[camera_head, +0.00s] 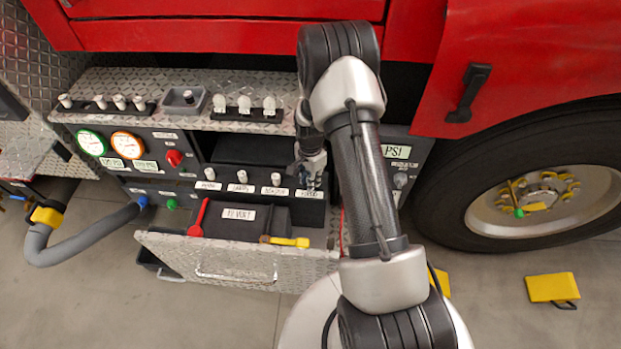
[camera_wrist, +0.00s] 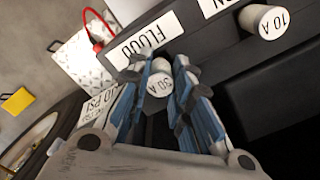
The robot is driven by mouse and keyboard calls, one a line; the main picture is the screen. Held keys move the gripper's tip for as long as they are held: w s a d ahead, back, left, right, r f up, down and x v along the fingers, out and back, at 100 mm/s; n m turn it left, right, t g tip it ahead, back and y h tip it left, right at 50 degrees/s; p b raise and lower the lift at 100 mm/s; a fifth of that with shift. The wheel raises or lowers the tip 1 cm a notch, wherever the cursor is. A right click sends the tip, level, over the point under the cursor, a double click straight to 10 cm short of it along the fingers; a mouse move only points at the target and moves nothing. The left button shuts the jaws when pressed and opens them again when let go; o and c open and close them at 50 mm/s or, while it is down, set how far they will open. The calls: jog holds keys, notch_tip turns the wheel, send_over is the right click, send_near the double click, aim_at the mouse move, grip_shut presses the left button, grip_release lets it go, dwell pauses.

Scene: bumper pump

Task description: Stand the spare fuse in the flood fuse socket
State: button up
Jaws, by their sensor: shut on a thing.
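My gripper (camera_wrist: 160,75) is shut on a white fuse (camera_wrist: 159,87) marked 30 A, the spare, with its top facing the wrist camera. The fuse sits between the fingertips right beside the FLOOD label (camera_wrist: 141,43). The flood socket is hidden under the fuse and fingers, so I cannot tell whether the fuse is in it. In the head view my gripper (camera_head: 311,168) is over the right end of the fuse row, above the rightmost label (camera_head: 309,194). My arm partly covers this area.
White fuses (camera_head: 242,176) stand left of my gripper; one marked 10 A (camera_wrist: 262,20) shows close by. An open drawer (camera_head: 220,262) juts out below, with a battery (camera_head: 240,217), a red-handled tool (camera_head: 198,218) and a yellow-handled tool (camera_head: 287,241). The wheel (camera_head: 540,200) is at right.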

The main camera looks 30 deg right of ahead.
jog(key=shift+f, duration=0.1)
jog(key=o, duration=1)
jog(key=shift+c, duration=0.2)
jog(key=shift+o, duration=0.2)
jog(key=o, duration=0.4)
jog(key=shift+c, duration=0.2)
jog(key=shift+r+p, duration=3.15)
jog(key=shift+r, duration=1.9)
